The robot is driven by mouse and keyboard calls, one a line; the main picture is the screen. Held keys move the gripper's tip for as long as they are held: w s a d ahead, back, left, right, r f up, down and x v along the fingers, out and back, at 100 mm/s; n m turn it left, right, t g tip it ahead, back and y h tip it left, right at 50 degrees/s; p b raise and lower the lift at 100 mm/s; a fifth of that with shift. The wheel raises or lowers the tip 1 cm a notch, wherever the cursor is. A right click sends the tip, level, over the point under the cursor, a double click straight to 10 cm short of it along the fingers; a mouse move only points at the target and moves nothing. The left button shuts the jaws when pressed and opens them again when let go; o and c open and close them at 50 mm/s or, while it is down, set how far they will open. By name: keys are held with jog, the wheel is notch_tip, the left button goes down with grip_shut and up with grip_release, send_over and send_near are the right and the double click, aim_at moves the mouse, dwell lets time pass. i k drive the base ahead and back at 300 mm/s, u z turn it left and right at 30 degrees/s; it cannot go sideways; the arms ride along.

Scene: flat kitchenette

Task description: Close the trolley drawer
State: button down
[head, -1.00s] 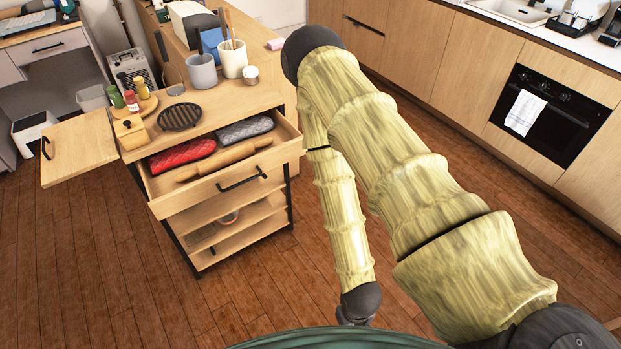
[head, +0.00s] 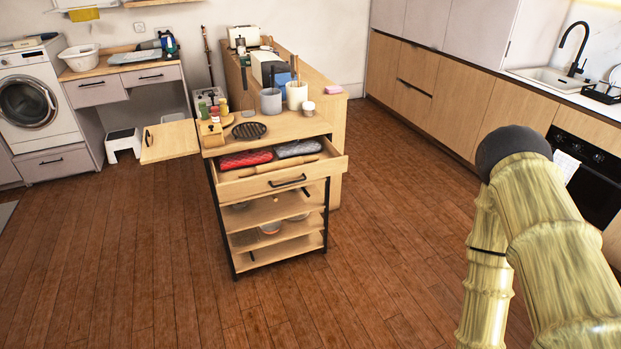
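The wooden trolley (head: 270,127) stands left of centre in the head view, on a black frame with open shelves below. Its top drawer (head: 315,172) is pulled out, with a black bar handle (head: 288,181) on its front. Inside lie a red mitt (head: 246,158), a grey mitt (head: 297,147) and a rolling pin (head: 280,168). My arm fills the lower right, well apart from the trolley. My gripper is out of the picture.
A wooden flap (head: 168,142) sticks out at the trolley's left. Pots (head: 271,101) and jars stand on top. A wooden counter (head: 322,115) stands behind it. The floor (head: 385,230) in front and to the right is clear.

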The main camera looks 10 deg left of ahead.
aim_at(229, 188)
jog(key=u, duration=0.55)
jog(key=i, duration=0.9)
jog(key=z, duration=0.1)
